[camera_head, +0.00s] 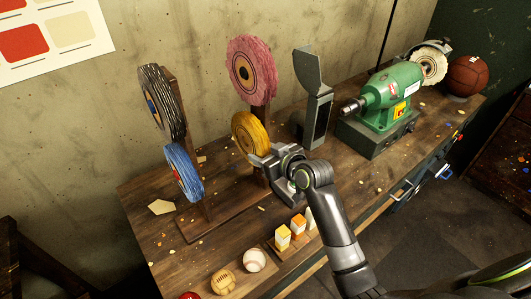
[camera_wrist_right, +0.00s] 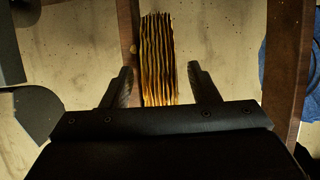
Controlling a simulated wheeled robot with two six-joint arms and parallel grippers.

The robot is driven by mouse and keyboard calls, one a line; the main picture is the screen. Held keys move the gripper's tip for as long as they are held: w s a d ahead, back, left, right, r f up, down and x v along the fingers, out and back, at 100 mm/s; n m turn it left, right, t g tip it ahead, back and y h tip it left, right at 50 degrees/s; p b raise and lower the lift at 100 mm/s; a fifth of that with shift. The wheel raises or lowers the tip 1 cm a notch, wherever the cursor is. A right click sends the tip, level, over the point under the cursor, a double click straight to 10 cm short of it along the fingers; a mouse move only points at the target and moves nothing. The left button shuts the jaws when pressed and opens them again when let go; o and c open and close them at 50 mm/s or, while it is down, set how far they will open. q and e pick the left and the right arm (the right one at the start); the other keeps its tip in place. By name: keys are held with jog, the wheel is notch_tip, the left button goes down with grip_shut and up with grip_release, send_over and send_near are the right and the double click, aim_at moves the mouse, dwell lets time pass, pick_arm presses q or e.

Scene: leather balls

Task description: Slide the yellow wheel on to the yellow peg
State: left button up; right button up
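The yellow wheel (camera_head: 249,132) stands upright by the wooden post below the pink wheel (camera_head: 251,70) in the head view. My right gripper (camera_head: 262,158) is at its lower right edge. In the right wrist view the wheel's ridged rim (camera_wrist_right: 158,60) shows edge-on between the two fingers of my right gripper (camera_wrist_right: 160,76). The fingers are apart, with a gap on each side of the rim. The yellow peg is hidden, so I cannot tell whether the wheel is on it. My left gripper is not in view.
A striped black wheel (camera_head: 164,102) and a blue wheel (camera_head: 184,173) hang on the left post. A grey upright stand (camera_head: 315,105) and a green machine (camera_head: 383,98) are to the right.

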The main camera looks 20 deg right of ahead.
grip_shut()
jog(key=shift+w+d, duration=0.2)
jog(key=shift+d, duration=0.25)
dwell(0.4)
jog(key=shift+o, duration=0.2)
grip_release()
jog(key=shift+s+d, duration=0.1)
jog(key=b+v, duration=0.2)
jog(key=v, duration=1.5)
jog(key=shift+r, duration=0.15)
jog(key=shift+s, duration=0.1)
